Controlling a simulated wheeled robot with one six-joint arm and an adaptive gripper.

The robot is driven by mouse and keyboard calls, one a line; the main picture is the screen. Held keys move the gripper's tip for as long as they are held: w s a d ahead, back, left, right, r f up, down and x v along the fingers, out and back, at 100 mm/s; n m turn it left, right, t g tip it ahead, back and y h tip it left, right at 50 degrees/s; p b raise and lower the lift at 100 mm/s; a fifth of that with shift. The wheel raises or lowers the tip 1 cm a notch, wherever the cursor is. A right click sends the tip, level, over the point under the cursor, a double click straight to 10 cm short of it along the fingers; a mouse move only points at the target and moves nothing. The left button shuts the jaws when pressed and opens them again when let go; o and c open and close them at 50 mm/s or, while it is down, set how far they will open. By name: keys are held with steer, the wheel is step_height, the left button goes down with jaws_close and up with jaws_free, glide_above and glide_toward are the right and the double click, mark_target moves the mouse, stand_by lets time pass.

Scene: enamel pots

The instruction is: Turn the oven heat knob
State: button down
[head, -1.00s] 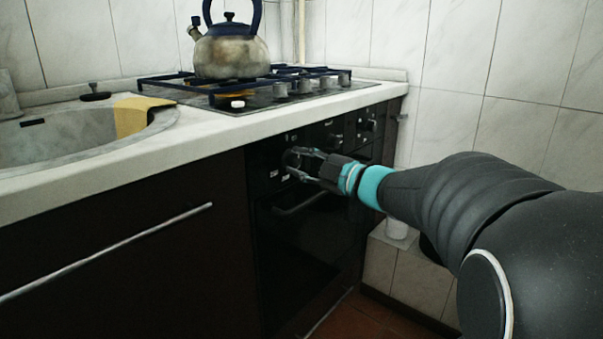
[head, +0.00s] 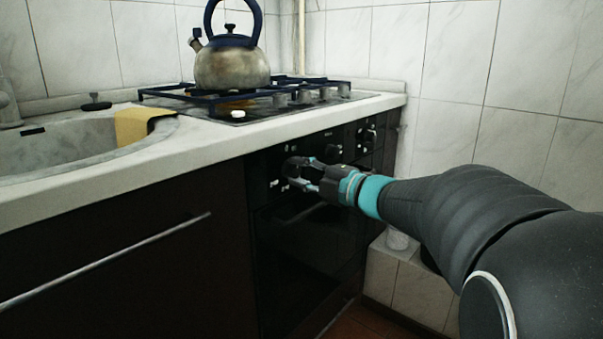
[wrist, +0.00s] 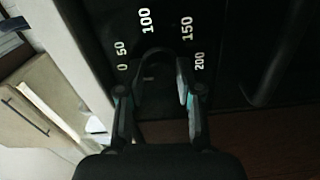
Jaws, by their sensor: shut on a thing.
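The oven heat knob (head: 290,168) is dark and round, on the black front panel of the oven below the hob. My gripper (head: 302,174) is at this knob, with its fingers on either side of it. In the wrist view, the two fingers of my gripper (wrist: 154,92) are shut on the knob (wrist: 152,62). White numbers 0, 50, 100, 150 and 200 ring the knob there. The knob's pointer mark is too dark to read.
A kettle (head: 232,68) stands on the hob (head: 300,98) above the oven. Other knobs (head: 334,151) are further right on the panel. A sink (head: 70,140) with a yellow cloth (head: 137,125) is at left. A tiled wall (head: 520,90) is at right.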

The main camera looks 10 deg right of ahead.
steer(key=c, duration=0.8)
jaws_free()
steer(key=shift+o, duration=0.2)
steer(key=v, duration=1.2)
steer(key=shift+a, duration=0.1)
